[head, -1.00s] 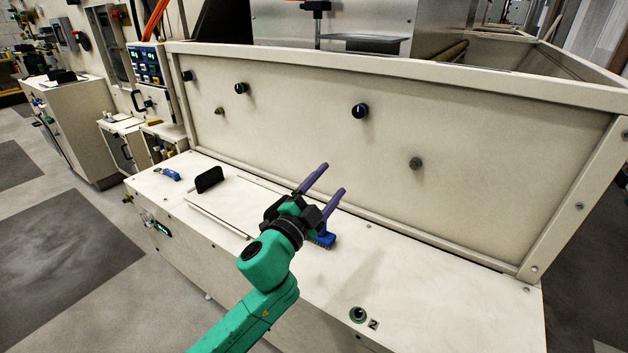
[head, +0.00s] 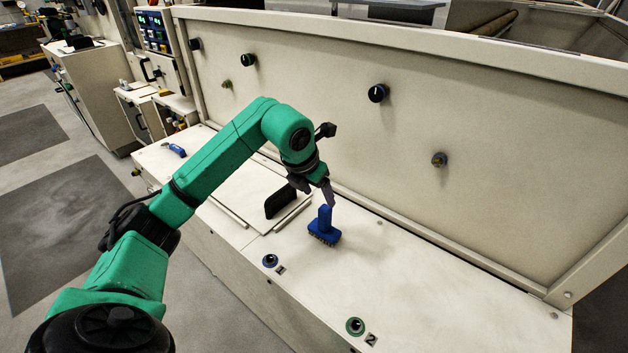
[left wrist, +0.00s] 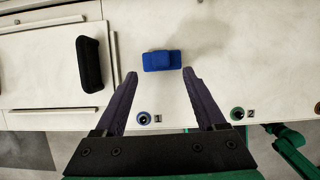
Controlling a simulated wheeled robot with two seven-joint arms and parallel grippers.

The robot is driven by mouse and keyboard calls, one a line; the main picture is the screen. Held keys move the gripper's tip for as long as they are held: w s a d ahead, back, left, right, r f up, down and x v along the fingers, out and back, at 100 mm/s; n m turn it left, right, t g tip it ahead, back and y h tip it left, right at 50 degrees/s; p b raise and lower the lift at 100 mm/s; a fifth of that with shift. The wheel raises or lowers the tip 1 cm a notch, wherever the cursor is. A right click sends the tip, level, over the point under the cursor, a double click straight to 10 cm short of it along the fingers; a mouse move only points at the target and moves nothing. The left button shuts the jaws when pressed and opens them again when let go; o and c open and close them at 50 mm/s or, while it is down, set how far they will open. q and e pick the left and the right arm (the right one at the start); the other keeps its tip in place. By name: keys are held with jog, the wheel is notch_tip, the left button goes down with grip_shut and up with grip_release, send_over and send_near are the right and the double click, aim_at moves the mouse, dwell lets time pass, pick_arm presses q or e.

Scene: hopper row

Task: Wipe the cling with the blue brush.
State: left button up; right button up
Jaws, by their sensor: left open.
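The blue brush (head: 325,230) stands upright on the white worktop, its bristles down and its handle up. In the left wrist view the brush (left wrist: 161,60) lies just beyond and between my fingertips. My left gripper (head: 326,194) points down at the top of the handle with open, purple-grey fingers (left wrist: 160,76). I cannot tell whether a finger touches the handle. I cannot make out the cling for certain. A faint grey patch beside the brush in the left wrist view may be shadow. My right gripper is not in view.
A black block (head: 280,202) stands on a railed plate (head: 240,200) left of the brush. Ring-shaped buttons marked 1 (head: 270,261) and 2 (head: 355,326) sit along the front edge. A tall panel with knobs (head: 377,93) rises behind. The worktop right of the brush is clear.

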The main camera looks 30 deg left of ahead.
aim_at(325, 208)
pick_arm(q)
jog(key=x, duration=0.8)
jog(key=shift+w+f, duration=0.15)
jog(key=shift+f, duration=0.1)
grip_shut()
jog(key=c, duration=0.9)
grip_release()
grip_shut()
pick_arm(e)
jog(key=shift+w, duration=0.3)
pick_arm(q)
jog(key=shift+r, duration=0.15)
notch_tip(325, 208, up, 6)
jog(key=p, duration=0.4)
jog(key=shift+p, duration=0.4)
jog(key=shift+d, duration=0.1)
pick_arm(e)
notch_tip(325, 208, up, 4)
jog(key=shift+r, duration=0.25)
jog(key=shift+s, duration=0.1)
